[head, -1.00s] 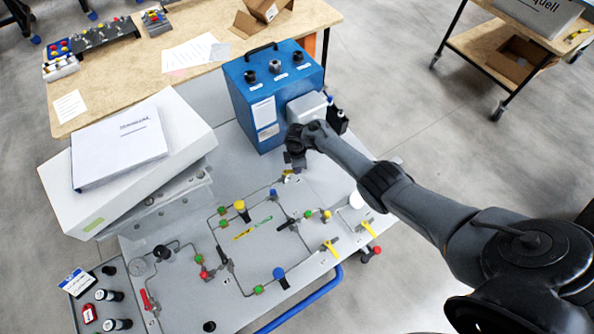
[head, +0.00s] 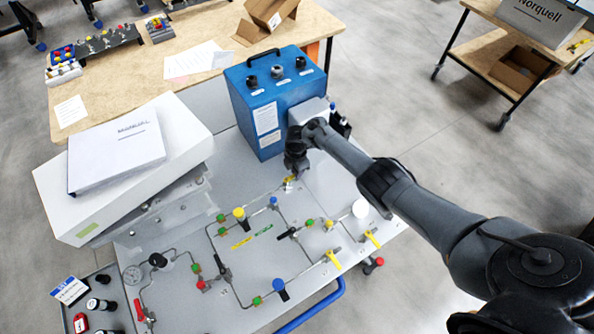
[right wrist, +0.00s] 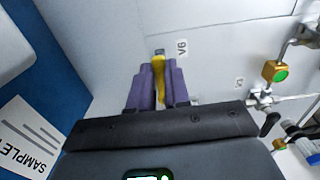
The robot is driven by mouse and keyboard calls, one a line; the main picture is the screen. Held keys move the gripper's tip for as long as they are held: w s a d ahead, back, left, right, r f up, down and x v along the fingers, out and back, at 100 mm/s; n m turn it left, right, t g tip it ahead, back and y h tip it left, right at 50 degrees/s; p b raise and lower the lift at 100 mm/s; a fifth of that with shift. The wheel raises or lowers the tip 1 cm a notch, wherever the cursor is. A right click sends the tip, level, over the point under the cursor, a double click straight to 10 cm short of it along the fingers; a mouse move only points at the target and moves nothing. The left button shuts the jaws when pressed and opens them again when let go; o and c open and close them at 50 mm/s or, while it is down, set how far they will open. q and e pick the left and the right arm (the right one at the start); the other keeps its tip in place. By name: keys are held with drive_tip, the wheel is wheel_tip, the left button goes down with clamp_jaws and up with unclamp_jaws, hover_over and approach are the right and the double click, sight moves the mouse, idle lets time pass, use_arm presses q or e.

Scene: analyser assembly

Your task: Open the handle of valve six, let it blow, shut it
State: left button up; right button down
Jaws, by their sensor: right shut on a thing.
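The yellow handle of valve six (right wrist: 159,64) stands between the purple fingers of my right gripper (right wrist: 160,84) in the right wrist view. The fingers are shut on it. A V6 label (right wrist: 182,48) is on the grey panel just right of the handle. In the head view my right gripper (head: 293,168) is low over the panel, in front of the blue box. A small yellow bit of the handle (head: 289,181) shows just below it; the rest is hidden. My left gripper is not in view.
The blue box (head: 265,105) stands close behind the gripper. Pipes and other valves, such as one with a yellow knob (head: 239,213), spread over the panel (head: 195,285) nearer the camera. A white box with a manual (head: 120,155) is at left.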

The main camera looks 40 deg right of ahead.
drive_tip(key=c, duration=1.1)
unclamp_jaws()
wheel_tip(320, 180, up, 11)
drive_tip(key=p, duration=0.4)
drive_tip(key=shift+f, duration=0.1)
